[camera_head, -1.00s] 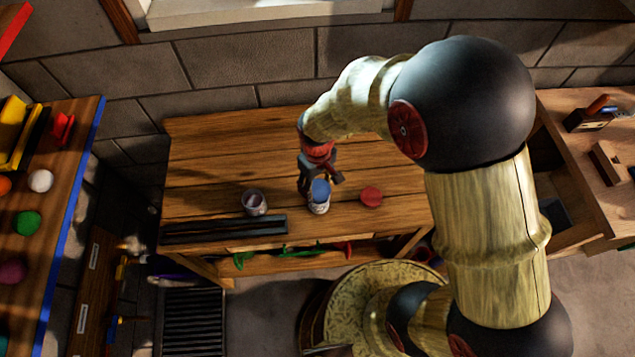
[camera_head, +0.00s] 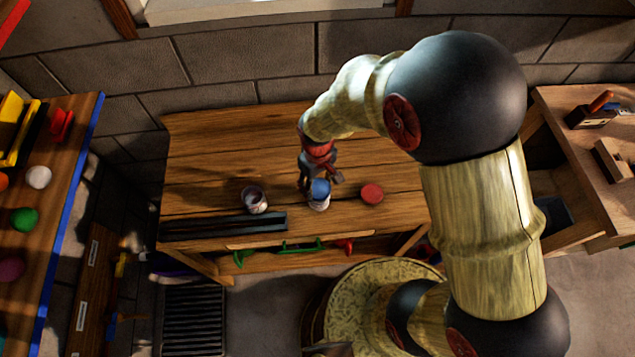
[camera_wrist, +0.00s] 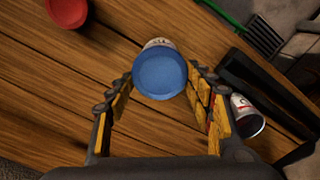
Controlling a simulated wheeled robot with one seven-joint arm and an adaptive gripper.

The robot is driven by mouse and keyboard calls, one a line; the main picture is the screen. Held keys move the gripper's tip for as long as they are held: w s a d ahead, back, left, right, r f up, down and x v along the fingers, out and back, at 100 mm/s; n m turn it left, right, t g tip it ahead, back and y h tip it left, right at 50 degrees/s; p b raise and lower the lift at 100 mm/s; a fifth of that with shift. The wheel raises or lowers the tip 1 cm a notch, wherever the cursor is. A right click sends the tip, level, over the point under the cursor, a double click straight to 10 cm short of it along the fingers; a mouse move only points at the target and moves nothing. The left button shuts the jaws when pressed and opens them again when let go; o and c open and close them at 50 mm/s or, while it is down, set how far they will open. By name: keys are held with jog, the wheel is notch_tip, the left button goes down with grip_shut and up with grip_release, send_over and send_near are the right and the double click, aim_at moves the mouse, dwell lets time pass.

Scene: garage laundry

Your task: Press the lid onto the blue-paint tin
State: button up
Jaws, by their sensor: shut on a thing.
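The blue lid (camera_wrist: 160,74) sits between the fingertips of my gripper (camera_wrist: 161,80) in the wrist view, and my gripper is shut on it. Under the lid, the pale label and rim of the blue-paint tin (camera_wrist: 157,43) show at the lid's far edge. In the head view the blue lid (camera_head: 320,187) covers the top of the tin (camera_head: 319,204), which stands upright near the table's front. My gripper (camera_head: 320,178) comes down on it from above and behind. I cannot tell whether the lid is fully seated, as it hides the tin's mouth.
A red lid (camera_head: 372,193) lies flat to the right. The back of the wooden table (camera_head: 230,140) is clear.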

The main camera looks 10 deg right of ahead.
jog(key=shift+f, duration=0.55)
dwell(1.0)
jog(key=o, duration=0.8)
jog(key=shift+c, duration=0.2)
jog(key=o, duration=0.4)
jog(key=shift+o, duration=1)
jog(key=shift+r, duration=0.1)
jog(key=shift+r+p, duration=2.45)
jog(key=shift+r, duration=1)
